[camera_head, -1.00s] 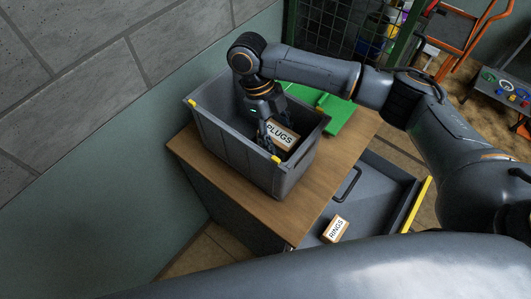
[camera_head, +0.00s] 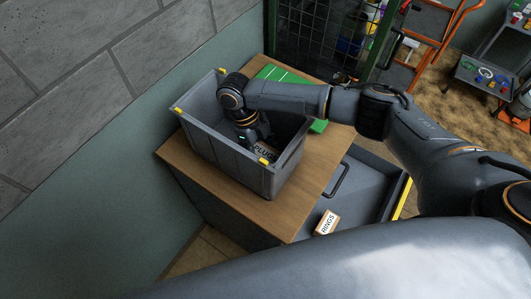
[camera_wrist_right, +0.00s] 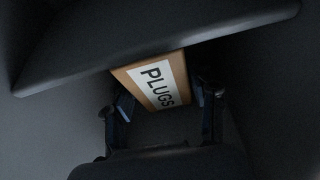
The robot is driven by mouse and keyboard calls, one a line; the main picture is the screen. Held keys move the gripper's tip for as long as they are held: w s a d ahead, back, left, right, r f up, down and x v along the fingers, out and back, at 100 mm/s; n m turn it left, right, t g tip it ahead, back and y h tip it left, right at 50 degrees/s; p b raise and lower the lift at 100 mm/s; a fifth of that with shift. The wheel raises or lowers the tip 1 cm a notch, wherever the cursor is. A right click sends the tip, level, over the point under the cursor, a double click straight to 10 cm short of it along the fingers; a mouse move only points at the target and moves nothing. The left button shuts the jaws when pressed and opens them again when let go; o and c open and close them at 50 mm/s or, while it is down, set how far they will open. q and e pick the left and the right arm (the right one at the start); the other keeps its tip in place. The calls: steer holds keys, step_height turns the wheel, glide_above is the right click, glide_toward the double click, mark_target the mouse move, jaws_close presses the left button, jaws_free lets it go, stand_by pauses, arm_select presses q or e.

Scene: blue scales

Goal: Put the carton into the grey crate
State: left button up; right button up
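The carton labelled PLUGS (camera_head: 264,150) is a small brown box with a white label, inside the grey crate (camera_head: 215,152). The crate's front wall hides its lower part. My right gripper (camera_head: 254,141) reaches down inside the crate at the carton. In the right wrist view, the carton (camera_wrist_right: 158,82) sits between the two fingers of the gripper (camera_wrist_right: 165,100), one close against each side, and looks held. The fingertip contact is dark. I cannot tell whether the carton touches the crate floor. My left gripper is not in view.
The crate stands on a wooden top (camera_head: 285,213) against the wall. A green flat object (camera_head: 317,126) lies behind it. Below right, an open grey drawer (camera_head: 372,187) holds a carton labelled RINGS (camera_head: 327,223). A wire-mesh cage (camera_head: 325,35) stands behind.

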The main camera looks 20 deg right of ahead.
steer(key=shift+o, duration=1.4)
steer(key=shift+r, duration=0.1)
steer(key=shift+w+a+r, duration=0.1)
steer(key=shift+r, duration=0.1)
steer(key=b+v, duration=0.3)
steer(key=v, duration=0.7)
steer(key=shift+w+r, duration=0.15)
steer(key=shift+r, duration=0.15)
steer(key=shift+w+a+r, duration=0.1)
steer(key=shift+a+r, duration=0.05)
steer(key=shift+r, duration=0.25)
